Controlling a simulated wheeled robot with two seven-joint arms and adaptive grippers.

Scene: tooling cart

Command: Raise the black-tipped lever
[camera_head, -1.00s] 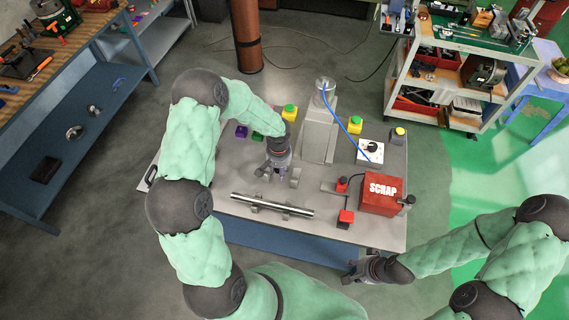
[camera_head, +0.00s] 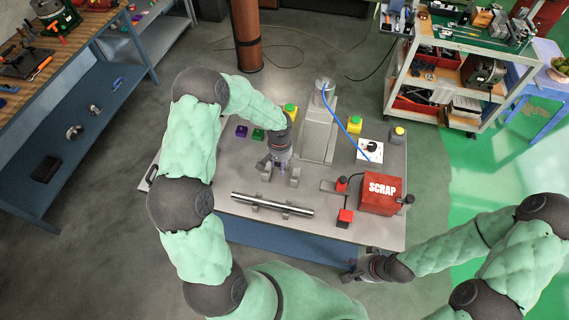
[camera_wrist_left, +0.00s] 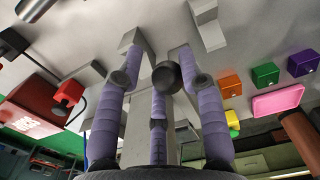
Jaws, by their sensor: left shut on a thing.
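The black ball tip of the lever (camera_wrist_left: 167,77) shows between the lavender fingers of my left gripper (camera_wrist_left: 160,58) in the left wrist view. The fingers are shut around it, and the lever's shaft is mostly hidden behind them. In the head view my left gripper (camera_head: 282,170) is low over the cart top, between two small grey blocks (camera_head: 295,177), and hides the lever. My right gripper (camera_head: 353,271) is empty, with fingers apart, beyond the cart's front edge.
A metal rod (camera_head: 272,205) lies on supports in front. A red SCRAP box (camera_head: 381,193) and a red-topped post (camera_head: 345,216) stand right. A tall grey column (camera_head: 318,132) with a blue hose stands behind. Coloured blocks (camera_head: 242,131) sit behind left.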

